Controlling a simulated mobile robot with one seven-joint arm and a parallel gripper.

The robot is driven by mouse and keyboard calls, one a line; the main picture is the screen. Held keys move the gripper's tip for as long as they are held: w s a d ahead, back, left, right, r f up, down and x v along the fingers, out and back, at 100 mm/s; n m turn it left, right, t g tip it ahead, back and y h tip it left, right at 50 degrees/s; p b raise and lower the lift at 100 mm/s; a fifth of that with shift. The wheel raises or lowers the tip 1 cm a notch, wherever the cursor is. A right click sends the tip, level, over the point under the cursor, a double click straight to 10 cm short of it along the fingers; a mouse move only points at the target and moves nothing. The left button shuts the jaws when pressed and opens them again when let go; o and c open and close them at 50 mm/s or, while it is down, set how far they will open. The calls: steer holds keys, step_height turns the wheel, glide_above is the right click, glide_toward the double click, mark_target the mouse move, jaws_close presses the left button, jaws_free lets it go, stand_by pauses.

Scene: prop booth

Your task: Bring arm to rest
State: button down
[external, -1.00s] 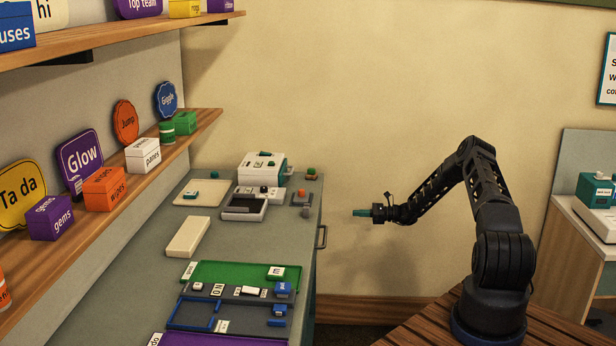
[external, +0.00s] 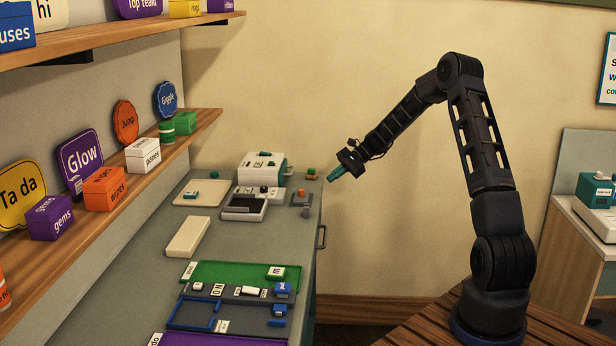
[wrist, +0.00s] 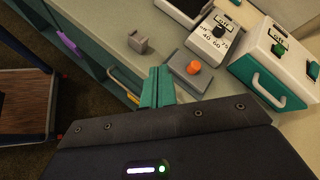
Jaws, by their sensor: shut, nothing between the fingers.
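My gripper (external: 335,174) is at the end of my raised arm, in the air beside the right edge of the counter's far end. Its teal fingers point down and to the left, and they are shut with nothing between them. In the wrist view my gripper (wrist: 157,88) shows as two teal fingers pressed together. They appear over the counter edge, near a grey block with an orange button (wrist: 192,70) and a small grey block (wrist: 138,42). My fingers touch nothing that I can make out.
The counter (external: 150,275) holds a white machine with teal parts (external: 262,168), a device with a dark screen (external: 243,207), a cream block (external: 187,237) and coloured trays. A drawer handle (external: 322,237) sticks out at its side. Shelves with signs and boxes line the left wall.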

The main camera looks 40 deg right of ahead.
steer(key=s+a+r+n+g+h, duration=0.1)
steer(key=s+a+r+n+h, duration=0.25)
steer(key=s+a+r, duration=0.5)
steer(key=s+a+r+n+g+h, duration=0.1)
steer(key=s+a+r+n+h, duration=0.3)
steer(key=s+r, duration=0.7)
steer(key=s+a+r+n+t+h, duration=0.1)
steer(key=s+n, duration=0.3)
steer(key=s, duration=1.1)
steer(key=s+a+r+n+t+h, duration=0.1)
steer(key=s+n, duration=0.3)
steer(key=s, duration=1.2)
steer(key=shift+s+a+r+t+h, duration=0.2)
steer(key=shift+s+r+t+h, duration=0.1)
steer(key=shift+r+t+h, duration=0.45)
